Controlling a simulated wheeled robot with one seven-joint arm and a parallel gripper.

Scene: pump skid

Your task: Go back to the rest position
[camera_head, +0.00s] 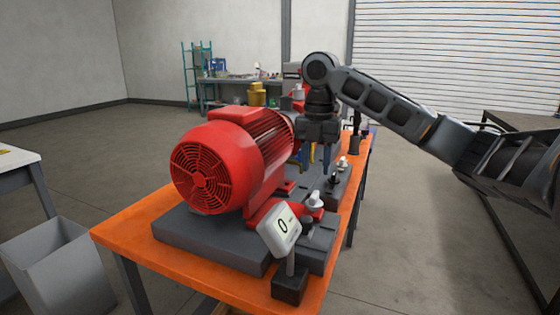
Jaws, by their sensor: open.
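My gripper (317,163) points down above the right side of the orange bench (125,231), with its fingers apart and nothing seen between them. It is just right of a large red motor (231,158). The motor rests on a dark grey base plate (190,238). My arm reaches in from the right edge of the picture. A small valve with a white knob (343,162) is close to the right of the fingers. Part of the pump skid behind my gripper is hidden.
A grey bin (60,270) stands at lower left. A far workbench and teal shelf (190,75) stand at the back.

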